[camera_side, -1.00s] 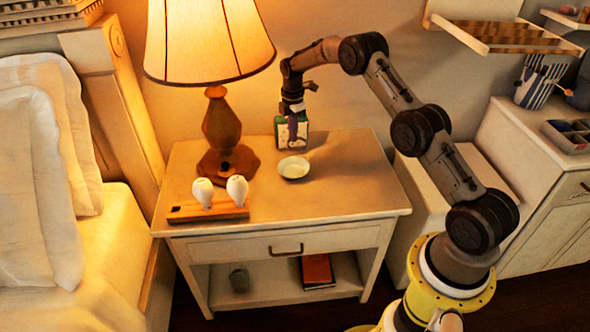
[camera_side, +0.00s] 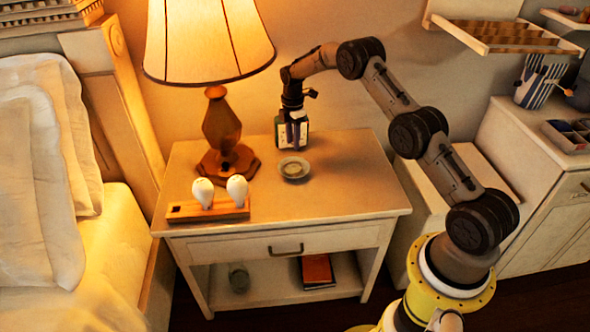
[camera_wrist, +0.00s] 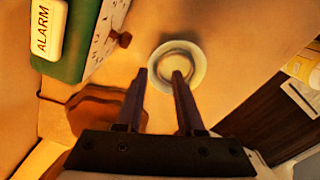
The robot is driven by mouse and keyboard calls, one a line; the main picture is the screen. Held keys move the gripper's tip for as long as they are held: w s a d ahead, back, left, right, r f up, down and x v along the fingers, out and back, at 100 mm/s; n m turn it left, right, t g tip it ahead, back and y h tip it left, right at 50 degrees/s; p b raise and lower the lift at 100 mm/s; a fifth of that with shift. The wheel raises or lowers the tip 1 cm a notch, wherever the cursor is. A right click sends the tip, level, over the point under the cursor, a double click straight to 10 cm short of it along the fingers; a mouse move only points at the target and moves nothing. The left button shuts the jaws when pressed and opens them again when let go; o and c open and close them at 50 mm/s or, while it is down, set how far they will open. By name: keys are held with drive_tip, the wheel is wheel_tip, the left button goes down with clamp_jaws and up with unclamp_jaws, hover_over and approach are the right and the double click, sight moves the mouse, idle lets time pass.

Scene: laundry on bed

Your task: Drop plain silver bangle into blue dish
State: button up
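A small pale round dish (camera_side: 294,168) sits on the nightstand in front of my gripper. In the wrist view, the dish (camera_wrist: 157,84) shows a pale blue-grey rim and a tan middle, just beyond my fingertips and partly behind the right finger. My gripper (camera_wrist: 159,73) points down with its two fingers apart and nothing seen between them. In the side view, my gripper (camera_side: 293,146) hangs above the table, just behind the dish and in front of a green box. I cannot make out a separate silver bangle; thin ring-like lines in the dish are too blurred to tell.
The green box marked ALARM (camera_wrist: 42,30) stands close to my gripper. A lamp (camera_side: 222,130) and a wooden holder with two white bulbs (camera_side: 220,209) are to the left. The nightstand top (camera_side: 352,190) is clear on the right.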

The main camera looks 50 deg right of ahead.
wheel_tip(320, 180, up, 14)
idle(0.6)
drive_tip(key=s+a+r+m+t, duration=0.1)
drive_tip(key=s+a+r+m, duration=0.3)
drive_tip(key=s+a+r, duration=0.4)
drive_tip(key=s+a+r+m+t, duration=0.25)
drive_tip(key=s+a+r, duration=0.25)
drive_tip(key=s+r, duration=0.4)
drive_tip(key=s+a+f+m+t, duration=0.1)
drive_tip(key=s+a+m, duration=0.2)
drive_tip(key=s, duration=0.8)
drive_tip(key=s+a+f+m+t, duration=0.1)
drive_tip(key=s+a+m, duration=0.3)
drive_tip(key=s, duration=0.7)
drive_tip(key=shift+s+f+m, duration=0.4)
drive_tip(key=shift+f+m, duration=0.15)
